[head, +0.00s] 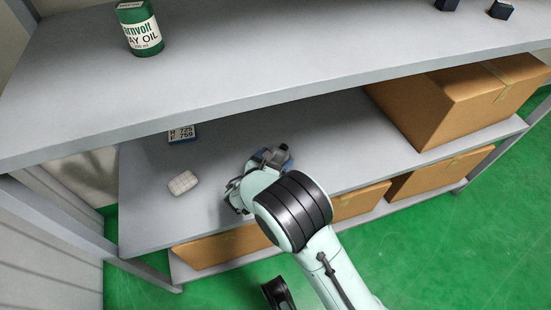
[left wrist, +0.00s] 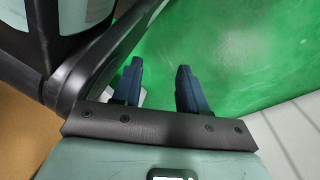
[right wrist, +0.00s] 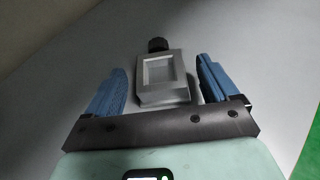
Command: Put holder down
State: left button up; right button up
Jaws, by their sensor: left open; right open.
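The holder, a grey metal block with a square recess and a dark round knob (right wrist: 162,78), stands on the shelf in the right wrist view. My right gripper (right wrist: 162,90) is open, with one blue finger on each side of the holder and a visible gap to each. In the head view my right gripper (head: 270,158) is over the middle shelf, and my own arm hides most of the holder. My left gripper (left wrist: 158,85) is open and empty above the green floor.
The middle shelf (head: 145,215) also bears a whitish block (head: 183,183) and a small label sign (head: 182,134). The upper shelf (head: 200,90) overhangs it and carries a green oil can (head: 140,28). A cardboard box (head: 460,100) stands to the right, with more boxes below.

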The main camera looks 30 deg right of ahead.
jog(key=p+v, duration=0.3)
jog(key=v, duration=0.8)
jog(key=shift+s+a+r, duration=0.1)
jog(key=shift+s+a, duration=0.05)
jog(key=shift+a, duration=0.05)
pick_arm(q)
jog(key=w+r+t, duration=0.2)
jog(key=w+r, duration=0.3)
jog(key=w, duration=0.1)
jog(key=shift+w+d+r, duration=0.3)
jog(key=shift+d, duration=0.15)
jog(key=shift+s, duration=0.1)
